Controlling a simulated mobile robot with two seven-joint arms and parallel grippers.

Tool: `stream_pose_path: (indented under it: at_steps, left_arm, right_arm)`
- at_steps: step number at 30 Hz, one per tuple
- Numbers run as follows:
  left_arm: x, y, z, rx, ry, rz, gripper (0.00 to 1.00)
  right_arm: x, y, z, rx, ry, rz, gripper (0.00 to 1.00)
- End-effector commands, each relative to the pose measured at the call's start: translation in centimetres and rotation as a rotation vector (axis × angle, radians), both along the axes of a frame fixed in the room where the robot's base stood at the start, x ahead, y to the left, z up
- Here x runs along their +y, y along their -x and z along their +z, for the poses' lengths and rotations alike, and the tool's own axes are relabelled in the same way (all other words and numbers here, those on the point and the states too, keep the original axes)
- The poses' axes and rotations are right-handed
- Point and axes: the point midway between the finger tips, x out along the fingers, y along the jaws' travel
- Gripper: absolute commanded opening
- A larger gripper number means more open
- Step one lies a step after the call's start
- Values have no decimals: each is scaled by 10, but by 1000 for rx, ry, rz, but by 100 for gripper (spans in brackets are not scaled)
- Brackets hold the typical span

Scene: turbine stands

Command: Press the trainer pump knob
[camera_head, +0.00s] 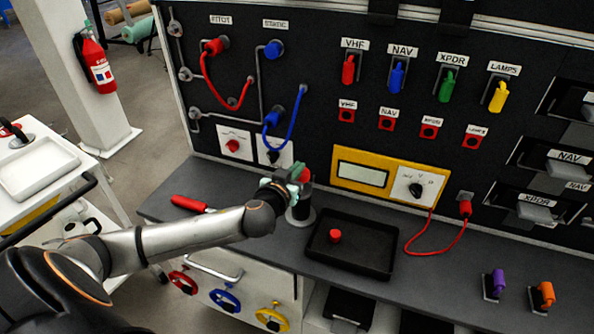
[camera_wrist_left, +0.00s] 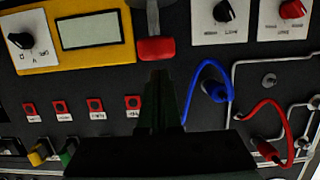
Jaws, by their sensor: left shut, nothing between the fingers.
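The trainer pump (camera_head: 300,213) is a dark upright cylinder on the bench in front of the panel. In the left wrist view, which is upside down, the red knob (camera_wrist_left: 156,49) sits on a grey stem. The dark fingers of my left gripper (camera_wrist_left: 160,85) are closed together with nothing between them, and their tips appear close to the knob. I cannot tell whether they touch it. My right gripper is not in view.
A black tray (camera_head: 352,262) with a red piece (camera_head: 335,237) lies right of the pump. A red-handled tool (camera_head: 190,203) lies left of it, near my arm. A yellow meter (camera_head: 388,178) and red and blue hoses (camera_head: 295,120) are on the panel behind.

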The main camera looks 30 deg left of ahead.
Motion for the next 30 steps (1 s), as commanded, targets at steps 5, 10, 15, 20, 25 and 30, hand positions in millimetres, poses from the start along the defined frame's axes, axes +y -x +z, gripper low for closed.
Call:
stream_pose_path:
  at_steps: [5,10,15,20,25,30]
  left_arm:
    - [0,0,-6,0,-1,-1,0]
    - [0,0,-6,0,0,-1,0]
    - [-2,0,-11,1,2,-3,0]
    - [-4,0,-30,0,8,-3,0]
    - [-1,1,-44,2,4,0,0]
    - [1,1,-45,4,-1,3,0]
  right_arm:
    - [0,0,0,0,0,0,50]
    - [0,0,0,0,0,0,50]
    - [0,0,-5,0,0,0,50]
    - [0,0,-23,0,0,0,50]
    - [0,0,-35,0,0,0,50]
    - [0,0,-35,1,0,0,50]
